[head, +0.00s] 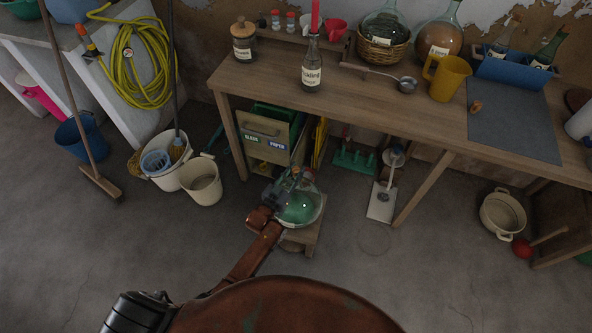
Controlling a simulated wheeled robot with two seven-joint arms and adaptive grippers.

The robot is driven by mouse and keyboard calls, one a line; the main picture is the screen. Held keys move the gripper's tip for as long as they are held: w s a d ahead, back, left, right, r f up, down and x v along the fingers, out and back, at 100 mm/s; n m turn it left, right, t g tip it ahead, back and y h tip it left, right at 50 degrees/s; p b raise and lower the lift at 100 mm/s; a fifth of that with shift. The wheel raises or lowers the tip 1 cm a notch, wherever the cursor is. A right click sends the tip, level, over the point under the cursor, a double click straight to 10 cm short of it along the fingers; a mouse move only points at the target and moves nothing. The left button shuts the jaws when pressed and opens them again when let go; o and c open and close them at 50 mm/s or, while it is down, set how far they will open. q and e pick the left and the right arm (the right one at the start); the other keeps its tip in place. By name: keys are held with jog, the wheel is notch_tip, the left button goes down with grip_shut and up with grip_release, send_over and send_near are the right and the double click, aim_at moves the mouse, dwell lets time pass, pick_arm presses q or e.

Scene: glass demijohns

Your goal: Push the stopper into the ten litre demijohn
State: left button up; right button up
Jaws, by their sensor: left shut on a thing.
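A green-tinted glass demijohn (299,209) stands on a low wooden stool (312,238) in front of the workbench. I cannot read a size on it. My left gripper (285,186) is at the upper left of this demijohn, by its neck, and is shut. A small brown stopper (296,171) shows at its fingertips, at the mouth. The gripper partly covers the neck, and I cannot tell how deep the stopper sits. My right gripper is not in view.
The workbench (420,115) carries two more labelled demijohns (383,22) (440,38), a bottle with a red candle (312,70), a yellow jug (447,78) and a small brown piece (477,106). Buckets (201,182) stand left of the stool. The floor in front is mostly clear.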

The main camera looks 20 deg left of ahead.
pick_arm(q)
jog(key=shift+f+b, duration=0.8)
jog(key=shift+f, duration=0.6)
jog(key=o, duration=0.9)
jog(key=shift+s, duration=0.15)
jog(key=v, duration=1.1)
jog(key=shift+s+a, duration=0.1)
jog(key=shift+s, duration=0.25)
